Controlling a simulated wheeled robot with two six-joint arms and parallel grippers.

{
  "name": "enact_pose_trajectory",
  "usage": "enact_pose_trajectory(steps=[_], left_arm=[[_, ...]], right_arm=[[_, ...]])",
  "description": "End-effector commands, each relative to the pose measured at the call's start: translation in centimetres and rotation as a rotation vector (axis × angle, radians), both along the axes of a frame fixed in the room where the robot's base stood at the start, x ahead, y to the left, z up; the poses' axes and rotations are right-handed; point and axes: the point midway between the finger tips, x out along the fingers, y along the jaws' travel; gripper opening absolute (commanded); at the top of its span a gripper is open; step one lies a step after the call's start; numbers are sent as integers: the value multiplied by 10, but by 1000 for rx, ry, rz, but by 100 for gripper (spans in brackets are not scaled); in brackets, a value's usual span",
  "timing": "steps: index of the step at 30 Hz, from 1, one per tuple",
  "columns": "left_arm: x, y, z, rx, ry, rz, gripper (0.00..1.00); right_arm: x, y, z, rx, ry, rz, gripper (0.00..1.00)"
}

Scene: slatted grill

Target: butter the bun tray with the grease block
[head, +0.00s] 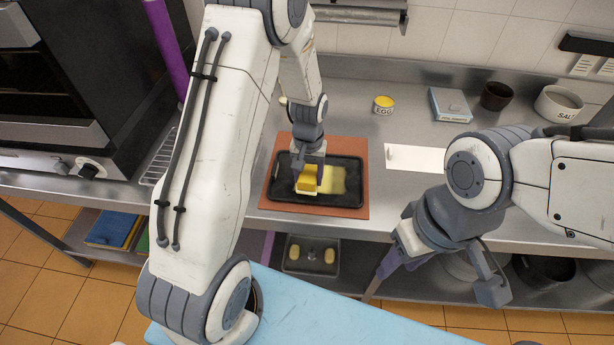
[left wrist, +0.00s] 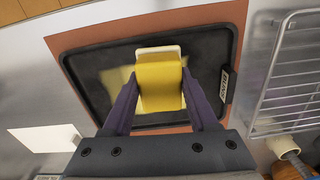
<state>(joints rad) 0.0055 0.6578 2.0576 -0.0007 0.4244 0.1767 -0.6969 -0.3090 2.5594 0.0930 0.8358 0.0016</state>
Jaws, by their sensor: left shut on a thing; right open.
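The bun tray (head: 350,197) is a black rectangular tray lying on an orange-brown mat (head: 362,150) on the steel counter. My left gripper (head: 307,178) is shut on the yellow grease block (head: 307,182) over the tray's left-middle part. The block has a pale edge at its far end in the left wrist view (left wrist: 160,85), between my two purple fingers. A pale yellow smear (head: 333,178) shows on the tray to the right of the block. Whether the block touches the tray is hard to tell. My right gripper (head: 433,275) is open and empty, in front of the counter's edge.
A white card (head: 414,158) lies right of the mat. An oven (head: 80,90) and a wire rack (head: 163,160) are at the left.

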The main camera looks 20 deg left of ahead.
Motion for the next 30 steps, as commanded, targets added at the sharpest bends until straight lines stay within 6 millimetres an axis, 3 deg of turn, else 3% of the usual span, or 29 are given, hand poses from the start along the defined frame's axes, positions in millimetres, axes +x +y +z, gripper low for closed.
enact_pose_trajectory(steps=[15,30], left_arm=[[0,-1,49,0,0,-3,0],[0,-2,55,0,1,-3,0]], right_arm=[[0,0,42,0,0,0,47],[0,0,46,0,0,2,47]])
